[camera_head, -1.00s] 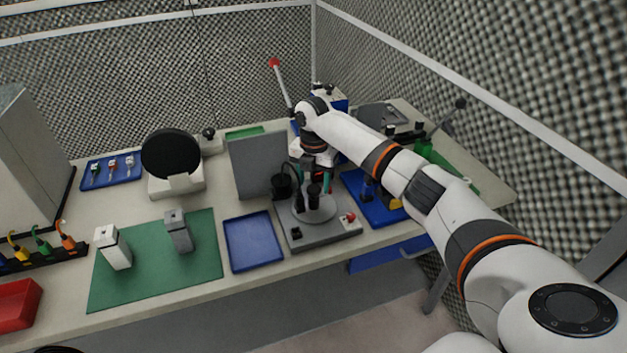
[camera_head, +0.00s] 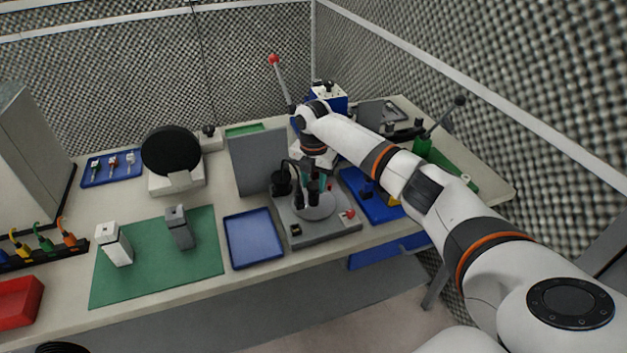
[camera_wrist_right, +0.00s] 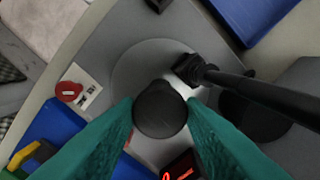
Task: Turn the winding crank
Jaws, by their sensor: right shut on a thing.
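The winding device has a grey base (camera_head: 340,229) with a pale round disc (camera_head: 318,211) and black upright parts. In the right wrist view a round black knob (camera_wrist_right: 160,108) sits above the disc (camera_wrist_right: 122,72). My right gripper (camera_wrist_right: 161,118) is shut on this knob, with one teal finger on each side. In the head view my right gripper (camera_head: 316,178) reaches down over the device, and its fingertips are partly hidden by the black parts. A black bar (camera_wrist_right: 255,90) crosses beside the knob in the wrist view. My left gripper does not show.
A blue tray (camera_head: 253,262) lies left of the base, and a grey panel (camera_head: 258,160) stands behind it. A blue fixture (camera_head: 374,210) is close on the right. A red button (camera_wrist_right: 69,91) sits on the base. A green mat (camera_head: 150,282) carries two blocks.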

